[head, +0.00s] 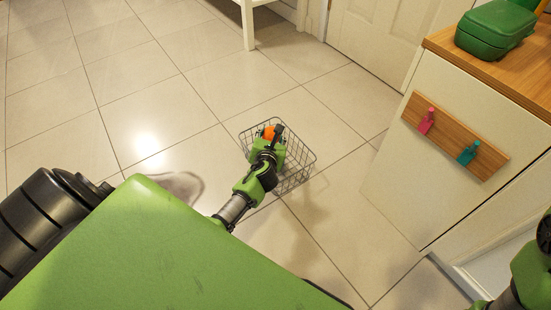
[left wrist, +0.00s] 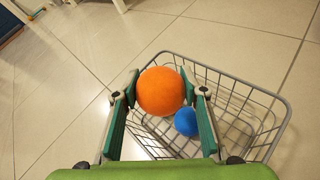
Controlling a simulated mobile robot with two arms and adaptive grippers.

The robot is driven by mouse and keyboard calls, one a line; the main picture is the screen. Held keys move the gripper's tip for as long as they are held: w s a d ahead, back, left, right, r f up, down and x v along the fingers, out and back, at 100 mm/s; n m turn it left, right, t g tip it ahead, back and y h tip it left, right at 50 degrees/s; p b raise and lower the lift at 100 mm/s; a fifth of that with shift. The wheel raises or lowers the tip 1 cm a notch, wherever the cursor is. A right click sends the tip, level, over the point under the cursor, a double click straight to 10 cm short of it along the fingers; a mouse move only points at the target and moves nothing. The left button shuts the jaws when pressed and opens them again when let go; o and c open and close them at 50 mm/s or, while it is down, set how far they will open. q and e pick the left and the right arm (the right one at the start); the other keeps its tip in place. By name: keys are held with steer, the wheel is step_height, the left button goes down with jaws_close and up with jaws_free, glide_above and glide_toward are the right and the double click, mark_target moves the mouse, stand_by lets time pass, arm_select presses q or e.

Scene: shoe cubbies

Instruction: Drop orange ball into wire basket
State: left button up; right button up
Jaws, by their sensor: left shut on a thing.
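The orange ball (head: 268,132) is between the fingers of my left gripper (left wrist: 161,90), which is shut on it. In the left wrist view the orange ball (left wrist: 160,91) is large and round, with a green finger on each side. The wire basket (head: 304,152) stands on the floor below the gripper, and my arm hides part of it in the head view. My right gripper is not seen.
A blue ball (left wrist: 186,122) lies inside the basket. A white cabinet (head: 410,195) with a wooden top stands to the right, with a green box (head: 490,30) on it and a wooden hook rail (head: 450,135) on its side. Tiled floor around the basket is clear.

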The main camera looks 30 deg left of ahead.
arm_select(q)
steer(key=o, duration=1.2)
steer(key=shift+s, duration=0.1)
steer(key=v, duration=1.2)
